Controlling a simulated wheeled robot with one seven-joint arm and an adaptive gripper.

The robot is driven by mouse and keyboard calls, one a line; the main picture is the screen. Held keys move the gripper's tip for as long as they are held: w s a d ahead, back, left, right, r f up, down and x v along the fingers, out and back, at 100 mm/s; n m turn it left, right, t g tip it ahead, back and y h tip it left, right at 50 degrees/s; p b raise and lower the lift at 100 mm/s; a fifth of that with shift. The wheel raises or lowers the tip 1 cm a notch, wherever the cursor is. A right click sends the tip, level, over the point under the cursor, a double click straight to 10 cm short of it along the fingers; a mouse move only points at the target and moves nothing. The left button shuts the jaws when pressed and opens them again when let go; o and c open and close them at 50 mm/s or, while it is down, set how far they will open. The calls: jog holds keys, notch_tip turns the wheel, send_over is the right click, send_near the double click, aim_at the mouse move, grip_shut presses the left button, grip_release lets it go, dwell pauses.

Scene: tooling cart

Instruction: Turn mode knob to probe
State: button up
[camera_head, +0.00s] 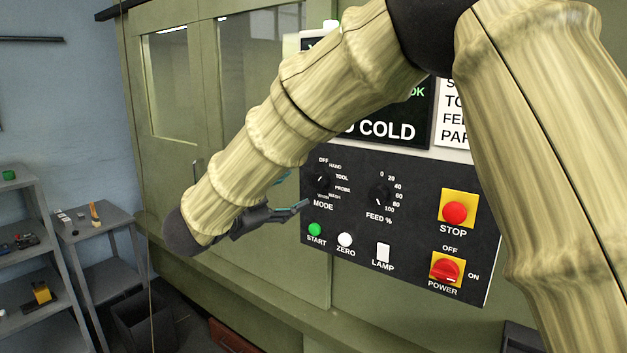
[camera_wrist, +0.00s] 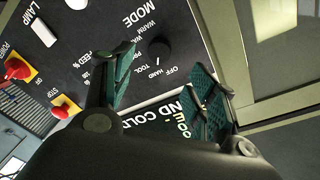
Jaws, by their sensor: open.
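The black MODE knob (camera_head: 322,181) is at the upper left of the dark control panel, with OFF, HAND, TOOL, PROBE, WASH and WARM around it. In the wrist view the knob (camera_wrist: 158,48) appears with its labels upside down. Its pale mark seems to lie toward the OFF and HAND side, but the exact setting is too small to tell. My gripper (camera_head: 293,193) is just left of the knob in the head view. In the wrist view my gripper (camera_wrist: 165,62) is open, its teal-padded fingers on either side of the knob's image and empty. No contact with the knob shows.
The FEED knob (camera_head: 380,195) is right of the MODE knob. Below are the green START button (camera_head: 315,229), white ZERO button (camera_head: 345,240) and LAMP switch (camera_head: 383,252). The red STOP button (camera_head: 455,212) and POWER switch (camera_head: 446,270) are farther right. A screen (camera_head: 398,118) sits above.

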aim_at(316, 182)
jog(key=p+x, duration=0.3)
jog(key=x, duration=0.4)
jog(key=shift+w+d+r+p, duration=0.1)
jog(key=shift+w+d+p, duration=0.15)
jog(key=shift+d+p, duration=0.05)
jog(key=shift+w+d, duration=0.4)
jog(key=shift+w, duration=0.1)
jog(key=c, duration=1)
jog(key=shift+a, duration=0.15)
jog(key=shift+f, duration=0.2)
